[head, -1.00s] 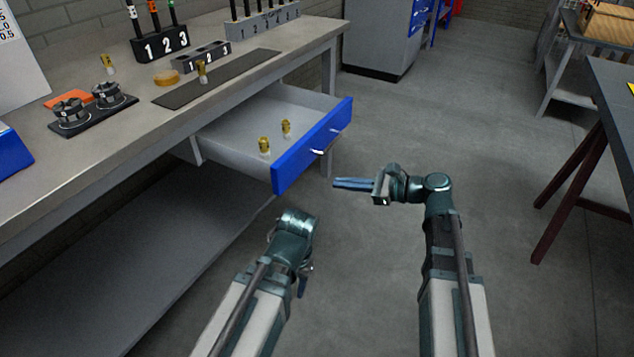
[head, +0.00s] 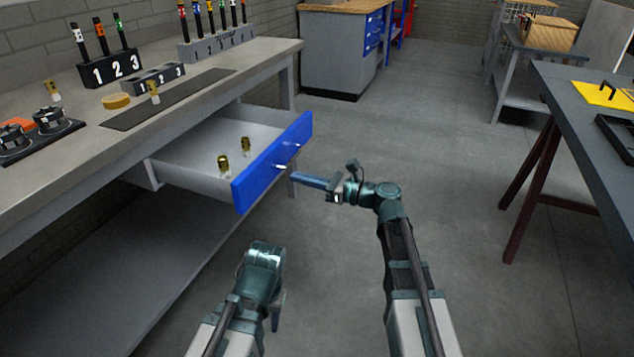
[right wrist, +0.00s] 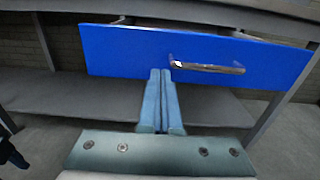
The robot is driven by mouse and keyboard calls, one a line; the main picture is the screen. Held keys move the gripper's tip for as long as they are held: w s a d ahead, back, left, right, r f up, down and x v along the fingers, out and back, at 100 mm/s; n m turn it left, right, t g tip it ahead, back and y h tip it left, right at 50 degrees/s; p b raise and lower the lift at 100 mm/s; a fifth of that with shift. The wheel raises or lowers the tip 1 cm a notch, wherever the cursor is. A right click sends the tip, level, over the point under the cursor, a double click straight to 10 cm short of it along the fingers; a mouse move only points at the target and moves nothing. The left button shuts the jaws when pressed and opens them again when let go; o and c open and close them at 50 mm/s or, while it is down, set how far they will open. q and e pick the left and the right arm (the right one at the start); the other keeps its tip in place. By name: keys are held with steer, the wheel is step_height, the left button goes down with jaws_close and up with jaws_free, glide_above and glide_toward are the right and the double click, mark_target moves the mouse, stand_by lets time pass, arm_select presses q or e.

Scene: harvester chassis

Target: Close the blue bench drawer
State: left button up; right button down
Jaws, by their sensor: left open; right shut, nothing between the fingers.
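The blue-fronted bench drawer (head: 260,178) is pulled out from under the grey workbench. Two small brass-coloured pieces (head: 223,161) stand inside it. Its silver handle (head: 281,166) also shows in the right wrist view (right wrist: 208,68). My right gripper (head: 296,177) is shut and empty, its blue fingers pointing at the drawer front. In the right wrist view its fingertips (right wrist: 160,74) lie just left of the handle, close to the blue front; I cannot tell whether they touch it. My left gripper (head: 275,312) is low in front of the bench, away from the drawer, its fingers mostly hidden.
The workbench top (head: 60,170) carries numbered holders (head: 112,68), a dark mat and small parts. A lower shelf (head: 120,270) runs beneath it. A dark table (head: 590,110) stands at the right. The floor between is clear.

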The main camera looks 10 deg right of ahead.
mark_target(202, 162)
steer(key=shift+x, duration=3.2)
steer(key=x, duration=2.7)
arm_select(q)
steer(key=shift+d, duration=0.1)
arm_select(e)
steer(key=shift+w+a, duration=0.15)
steer(key=shift+w+a+r, duration=0.1)
steer(key=shift+s+d, duration=0.3)
steer(key=shift+d, duration=0.05)
arm_select(q)
steer(key=shift+d, duration=0.45)
arm_select(e)
steer(key=v, duration=1.4)
